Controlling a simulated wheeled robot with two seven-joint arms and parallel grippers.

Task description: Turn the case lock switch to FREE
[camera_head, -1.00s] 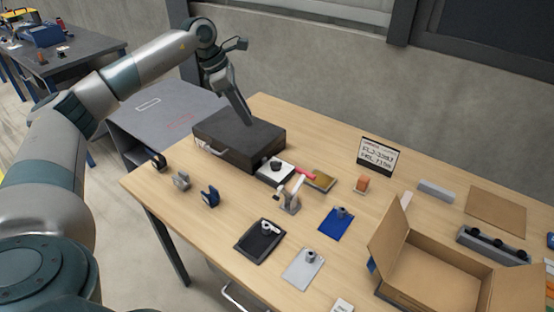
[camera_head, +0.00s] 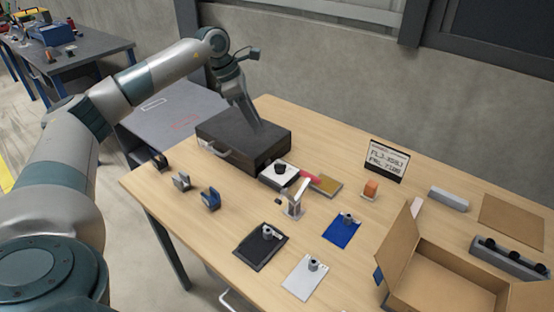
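A dark case (camera_head: 226,137) with a handle on its front side lies closed on the wooden table. A small white box with a black knob (camera_head: 280,168) on top stands against the case's near right corner. This looks like the lock switch; its markings are too small to read. My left gripper (camera_head: 257,127) points down over the right part of the case lid, behind and left of the knob. Its fingers appear as one narrow grey shape, so their opening is unclear. Whether the tips touch the lid is also unclear. My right gripper is not in view.
A small upright clamp with a red handle (camera_head: 309,176) stands right of the switch. Several small holders, including a blue one (camera_head: 211,200), line the left edge. Black, white and blue plates (camera_head: 341,229) lie in front. An open cardboard box (camera_head: 447,277) is at right.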

